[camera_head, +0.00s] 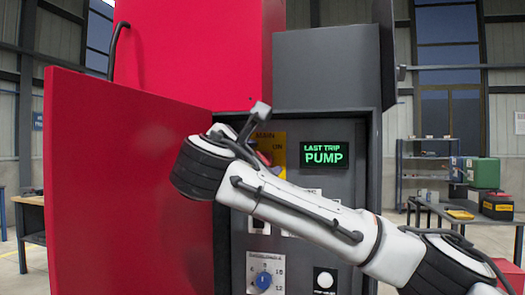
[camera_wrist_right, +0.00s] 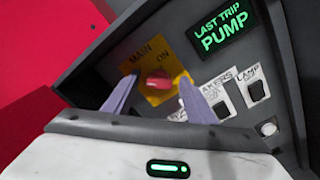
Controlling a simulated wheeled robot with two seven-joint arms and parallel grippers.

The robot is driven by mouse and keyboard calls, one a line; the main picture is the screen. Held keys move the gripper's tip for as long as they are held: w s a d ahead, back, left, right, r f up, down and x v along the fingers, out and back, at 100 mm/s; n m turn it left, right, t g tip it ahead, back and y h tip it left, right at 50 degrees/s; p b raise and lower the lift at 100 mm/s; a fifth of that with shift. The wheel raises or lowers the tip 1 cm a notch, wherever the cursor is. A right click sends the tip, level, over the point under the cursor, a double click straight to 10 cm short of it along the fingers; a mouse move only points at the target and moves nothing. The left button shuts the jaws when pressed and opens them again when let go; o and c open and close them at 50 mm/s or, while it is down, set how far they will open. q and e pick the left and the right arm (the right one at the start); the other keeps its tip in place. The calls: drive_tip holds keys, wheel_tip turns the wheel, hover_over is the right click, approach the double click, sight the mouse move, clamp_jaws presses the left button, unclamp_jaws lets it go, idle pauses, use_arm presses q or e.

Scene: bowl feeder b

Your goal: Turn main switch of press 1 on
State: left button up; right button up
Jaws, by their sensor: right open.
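The main switch is a red knob (camera_wrist_right: 160,81) on a yellow plate (camera_wrist_right: 152,66) lettered MAIN and ON, on the grey control panel. In the head view the yellow plate (camera_head: 274,140) is partly covered by my right wrist. In the right wrist view my right gripper (camera_wrist_right: 158,78) is open, its two fingers spread to either side of the red knob. I cannot tell whether the fingers touch the knob or which position it points to. My left gripper is not in view.
A lit green display (camera_head: 324,155) reads LAST TRIP PUMP. Black rocker switches (camera_wrist_right: 221,109) sit below it, and a blue dial (camera_head: 263,281) is lower down. A large red door (camera_head: 110,190) stands open left of the panel. A bench with boxes (camera_head: 484,172) is at the right.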

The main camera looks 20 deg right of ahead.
drive_tip(key=shift+w+d, duration=0.3)
drive_tip(key=shift+w, duration=0.15)
drive_tip(key=c, duration=1)
drive_tip(key=shift+c, duration=0.2)
